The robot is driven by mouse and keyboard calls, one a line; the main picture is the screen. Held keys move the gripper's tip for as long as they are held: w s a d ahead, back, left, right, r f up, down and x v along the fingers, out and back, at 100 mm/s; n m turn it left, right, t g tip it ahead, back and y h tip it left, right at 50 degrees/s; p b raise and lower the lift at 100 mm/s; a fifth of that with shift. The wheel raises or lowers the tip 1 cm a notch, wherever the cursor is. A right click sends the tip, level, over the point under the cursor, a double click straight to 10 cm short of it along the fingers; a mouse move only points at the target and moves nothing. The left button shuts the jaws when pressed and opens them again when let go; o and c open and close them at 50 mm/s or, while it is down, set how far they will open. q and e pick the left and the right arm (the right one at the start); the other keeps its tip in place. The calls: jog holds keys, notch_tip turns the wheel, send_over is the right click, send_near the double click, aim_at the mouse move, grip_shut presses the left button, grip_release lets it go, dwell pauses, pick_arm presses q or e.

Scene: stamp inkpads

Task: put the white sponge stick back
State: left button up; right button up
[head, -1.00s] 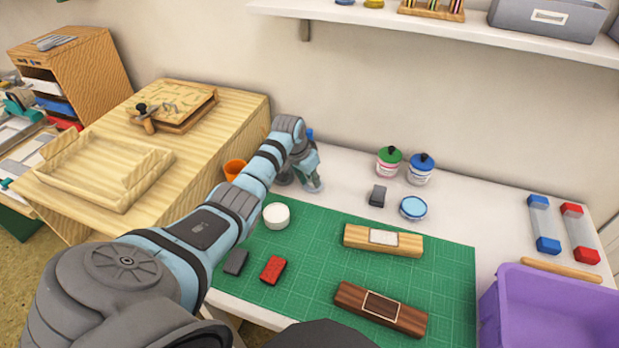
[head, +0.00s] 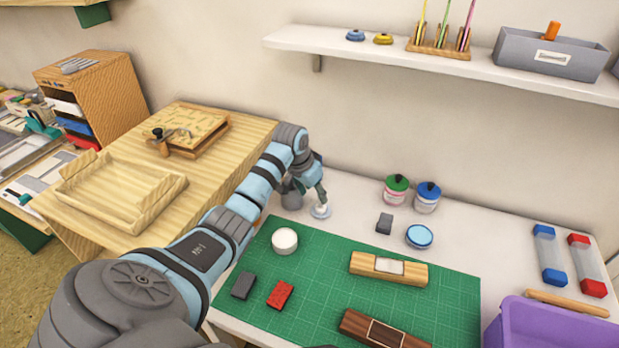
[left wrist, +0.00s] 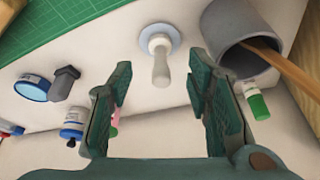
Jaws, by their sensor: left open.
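In the left wrist view a pale stick with a white collar (left wrist: 160,66), which looks like the white sponge stick, stands on a round light-blue base (left wrist: 170,32). The base also shows in the head view (head: 321,212), on the white table beyond the green mat. My left gripper (head: 314,190) is open above it. In the left wrist view its two fingers (left wrist: 158,80) are on either side of the stick's upper end and apart from it. I cannot tell whether the base is a holder. My right gripper is not in view.
A grey cup (left wrist: 232,52) holding a wooden stick stands close to the base. A grey block (head: 384,223), blue-lidded tin (head: 419,236) and two ink jars (head: 427,197) stand to the right. The green mat (head: 330,290) carries a white round pot (head: 285,241) and several blocks.

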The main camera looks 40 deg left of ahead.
pick_arm(q)
jog(key=v, duration=0.5)
jog(key=shift+p, duration=0.4)
